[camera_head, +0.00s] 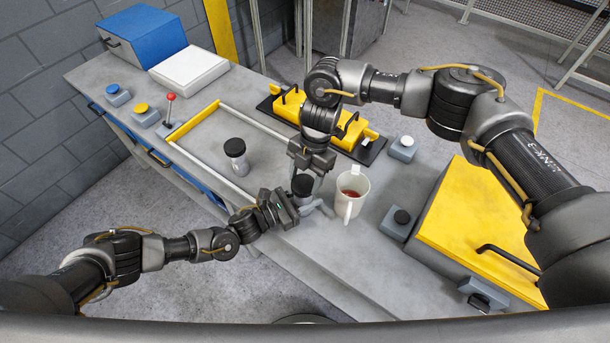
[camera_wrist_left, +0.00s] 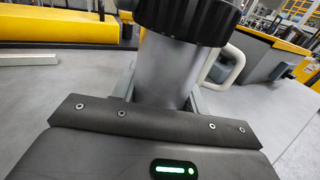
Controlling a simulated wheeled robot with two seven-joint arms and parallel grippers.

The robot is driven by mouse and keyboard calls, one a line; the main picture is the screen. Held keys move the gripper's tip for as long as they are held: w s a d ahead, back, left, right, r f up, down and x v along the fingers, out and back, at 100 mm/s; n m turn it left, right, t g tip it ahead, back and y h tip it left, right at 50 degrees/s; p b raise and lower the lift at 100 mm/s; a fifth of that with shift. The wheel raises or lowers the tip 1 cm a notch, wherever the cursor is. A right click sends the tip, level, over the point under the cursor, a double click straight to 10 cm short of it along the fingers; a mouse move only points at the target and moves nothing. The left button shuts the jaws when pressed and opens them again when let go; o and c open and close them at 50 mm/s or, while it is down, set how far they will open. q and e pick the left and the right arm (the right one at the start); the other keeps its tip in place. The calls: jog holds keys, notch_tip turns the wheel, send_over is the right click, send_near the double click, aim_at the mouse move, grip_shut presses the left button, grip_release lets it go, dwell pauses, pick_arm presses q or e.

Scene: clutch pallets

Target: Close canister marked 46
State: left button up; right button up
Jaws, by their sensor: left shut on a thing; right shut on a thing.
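A canister with a grey body and a black lid (camera_head: 303,184) stands near the table's front edge. It also shows in the left wrist view as a grey body (camera_wrist_left: 165,72) under a ribbed black lid (camera_wrist_left: 188,18). My left gripper (camera_head: 302,207) is shut on its body from the left. My right gripper (camera_head: 305,172) comes from above and is shut on the lid; its fingertips are partly hidden. No number is readable on either canister.
A yellow-framed area (camera_head: 195,124), a yellow fixture with black handles (camera_head: 292,107), button boxes and a large yellow case (camera_head: 480,220) surround the work area.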

jog(key=shift+f, duration=0.55)
dwell(0.4)
jog(key=shift+s+m, duration=0.1)
jog(key=shift+m, duration=0.5)
jog(key=m, duration=0.2)
jog(key=m+t, duration=0.1)
jog(key=m, duration=0.1)
jog(key=m+y, duration=0.1)
jog(key=m, duration=0.1)
jog(key=shift+s+d+t, duration=0.1)
jog(key=shift+s+t, duration=0.15)
jog(key=shift+t, duration=0.15)
jog(key=m+t, duration=0.1)
jog(key=m, duration=0.2)
jog(key=m+t, duration=0.1)
jog(key=m, duration=0.3)
jog(key=shift+s, duration=0.2)
jog(key=m, duration=0.2)
jog(key=m+t, duration=0.1)
jog(key=m, duration=0.1)
jog(key=m+h, duration=0.1)
jog(key=shift+a+m, duration=0.25)
jog(key=shift+m, duration=0.15)
jog(key=m, duration=0.3)
jog(key=m+t+h, duration=0.1)
jog(key=m, duration=0.2)
jog(key=shift+s+a, duration=0.15)
